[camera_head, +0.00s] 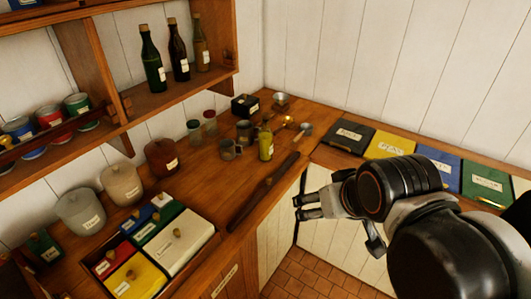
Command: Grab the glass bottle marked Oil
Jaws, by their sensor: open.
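A small yellow-green glass bottle (265,145) with a pale label stands upright on the wooden counter near the corner. Three taller bottles stand on the wall shelf: a dark green one (152,62), a dark brown one (179,55) and a paler brownish one (201,48). Their labels are too small to read, so I cannot tell from the lettering which says Oil. My gripper (299,207) is open and empty, pointing left. In the picture it is below and right of the yellow-green bottle, apart from it, over the gap in front of the counter.
Metal mugs (229,149), jars (209,121) and ladles (304,130) surround the yellow-green bottle. A dark wooden bar (262,190) lies along the counter's front edge. Flat coloured packs (389,145) line the right counter.

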